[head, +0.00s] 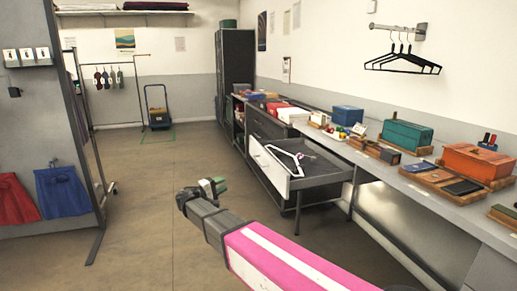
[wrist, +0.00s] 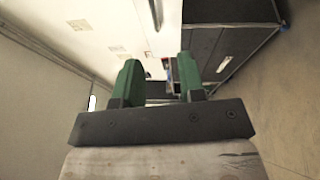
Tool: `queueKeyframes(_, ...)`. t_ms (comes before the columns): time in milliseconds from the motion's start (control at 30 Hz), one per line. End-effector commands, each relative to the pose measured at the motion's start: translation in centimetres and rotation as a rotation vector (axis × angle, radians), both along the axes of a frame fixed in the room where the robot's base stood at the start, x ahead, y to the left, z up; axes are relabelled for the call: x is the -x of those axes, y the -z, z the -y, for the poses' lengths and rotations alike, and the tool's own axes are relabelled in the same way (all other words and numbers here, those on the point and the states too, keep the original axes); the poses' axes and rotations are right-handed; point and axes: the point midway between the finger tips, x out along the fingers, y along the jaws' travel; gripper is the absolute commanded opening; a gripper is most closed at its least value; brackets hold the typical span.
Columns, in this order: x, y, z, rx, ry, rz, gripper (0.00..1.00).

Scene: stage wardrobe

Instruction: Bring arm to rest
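My arm, with a pink and white link, reaches from the bottom right of the head view. My gripper (head: 214,188) is held out over open floor, to the left of an open drawer. In the wrist view its two green fingers (wrist: 158,82) stand well apart with nothing between them. The gripper is open and empty, and it touches nothing that I can see.
The open drawer (head: 310,178) juts out from the counter (head: 420,180) and holds a white hanger (head: 285,158). Boxes line the counter. A rack (head: 97,180) stands at left, a blue cart (head: 158,113) at the back. The floor (head: 150,200) between is clear.

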Motion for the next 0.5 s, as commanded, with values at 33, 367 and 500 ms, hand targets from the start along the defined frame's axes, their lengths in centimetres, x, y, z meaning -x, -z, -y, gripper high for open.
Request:
queueKeyframes(33,0.1,0.4,1.0,-0.014,0.01,-0.015,0.37)
queueKeyframes(367,0.7,4.6,9.4,-0.177,0.1,-0.16,0.37)
queueKeyframes(500,2.0,7.5,14.9,-0.306,0.164,-0.254,0.37)
